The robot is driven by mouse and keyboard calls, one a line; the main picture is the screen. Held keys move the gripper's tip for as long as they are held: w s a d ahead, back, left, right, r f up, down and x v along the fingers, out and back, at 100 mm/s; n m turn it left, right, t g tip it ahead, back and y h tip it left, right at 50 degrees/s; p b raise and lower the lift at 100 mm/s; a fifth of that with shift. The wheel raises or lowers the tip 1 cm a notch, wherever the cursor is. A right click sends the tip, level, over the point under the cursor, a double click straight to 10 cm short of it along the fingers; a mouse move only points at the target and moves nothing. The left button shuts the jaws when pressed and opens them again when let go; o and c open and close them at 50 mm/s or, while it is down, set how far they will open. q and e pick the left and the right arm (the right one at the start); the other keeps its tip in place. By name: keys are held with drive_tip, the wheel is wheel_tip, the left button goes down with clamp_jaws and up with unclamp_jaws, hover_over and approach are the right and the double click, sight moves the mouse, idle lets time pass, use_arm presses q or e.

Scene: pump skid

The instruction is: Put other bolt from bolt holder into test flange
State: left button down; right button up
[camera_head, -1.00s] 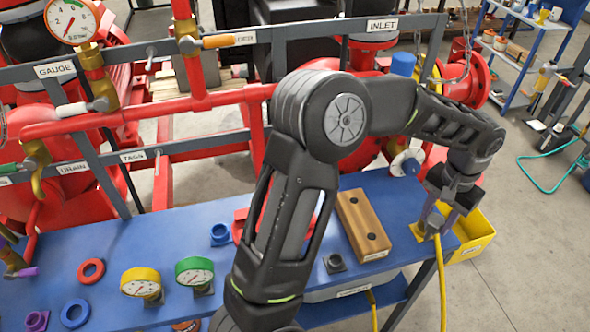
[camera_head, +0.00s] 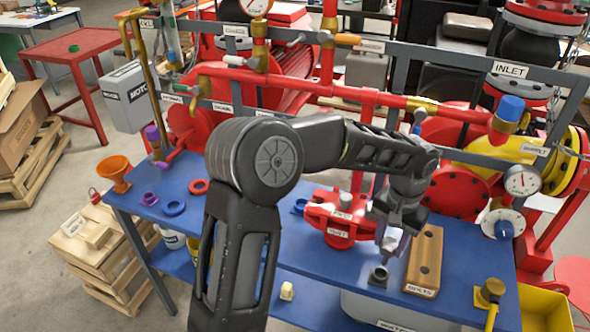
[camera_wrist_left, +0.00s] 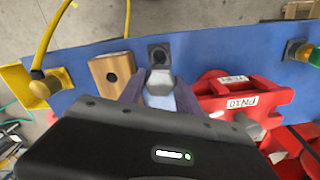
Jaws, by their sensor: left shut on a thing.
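My left gripper (camera_head: 391,242) is shut on a light grey hexagonal piece that looks like a bolt; it also shows between the fingers in the wrist view (camera_wrist_left: 160,84). The gripper is just above a small dark square socket (camera_head: 378,276), beside the bolt holder. The bolt holder (camera_head: 425,255) is a wooden block labelled BOLTS with dark round holes; one hole shows in the wrist view (camera_wrist_left: 112,72). The red test flange (camera_head: 338,218) sits left of the gripper, labels facing front; its red body fills the wrist view's right side (camera_wrist_left: 245,100). My right gripper is out of view.
A brass hose fitting (camera_head: 491,291) and a yellow bin (camera_head: 545,308) are at the right end of the blue table (camera_head: 455,302). Red pipes and a grey frame rise behind.

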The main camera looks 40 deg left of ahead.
use_arm(q)
drive_tip(key=shift+s+a+f, duration=0.15)
drive_tip(key=shift+a+f, duration=0.1)
drive_tip(key=shift+f, duration=0.15)
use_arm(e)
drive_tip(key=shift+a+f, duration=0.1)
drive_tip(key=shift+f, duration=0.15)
